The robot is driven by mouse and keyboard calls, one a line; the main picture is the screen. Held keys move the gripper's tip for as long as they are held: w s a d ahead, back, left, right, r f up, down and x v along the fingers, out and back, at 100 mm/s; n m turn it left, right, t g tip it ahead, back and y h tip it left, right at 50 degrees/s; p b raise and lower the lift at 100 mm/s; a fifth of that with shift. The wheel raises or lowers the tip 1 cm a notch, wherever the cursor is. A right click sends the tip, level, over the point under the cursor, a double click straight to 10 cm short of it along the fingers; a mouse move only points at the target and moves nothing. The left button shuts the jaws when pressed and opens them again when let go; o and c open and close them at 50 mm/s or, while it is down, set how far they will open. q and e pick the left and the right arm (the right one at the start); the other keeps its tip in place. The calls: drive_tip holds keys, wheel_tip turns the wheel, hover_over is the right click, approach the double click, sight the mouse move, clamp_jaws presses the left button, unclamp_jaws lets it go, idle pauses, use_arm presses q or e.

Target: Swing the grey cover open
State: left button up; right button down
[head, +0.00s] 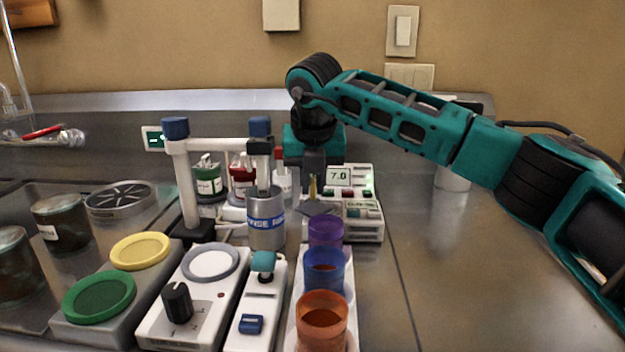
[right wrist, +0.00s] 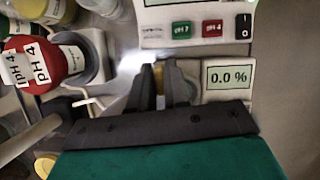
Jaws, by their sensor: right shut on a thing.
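My right gripper (head: 313,188) reaches down from above in the head view, at the left front of the white meters. Its dark fingers are closed on a small yellow tab (head: 312,187). In the right wrist view the tab (right wrist: 159,82) shows between the fingertips. A small grey plate (head: 318,208), which looks like the grey cover, lies just below the fingers. The gripper hides part of it, and its exact angle cannot be told. It sits beside a low white meter (head: 363,222), whose display reads 0.0 % in the wrist view. My left gripper is not in view.
A meter reading 7.0 (head: 338,178) stands behind. Purple (head: 325,231), blue (head: 323,272) and orange (head: 322,318) cups stand in a row in front. A metal rinse cup (head: 266,222) is close left, and a red pH 4 bottle (right wrist: 42,62) is nearby.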

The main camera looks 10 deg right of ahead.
sight(311, 211)
drive_tip(key=shift+r+m+h, duration=0.1)
drive_tip(key=shift+m+h, duration=0.2)
drive_tip(key=shift+m, duration=0.3)
drive_tip(key=c, duration=1.2)
unclamp_jaws()
drive_tip(key=p+v, duration=0.1)
drive_tip(key=v, duration=1.1)
drive_tip(key=shift+s+r+p, duration=0.1)
drive_tip(key=shift+r+p, duration=0.2)
drive_tip(key=shift+r, duration=0.05)
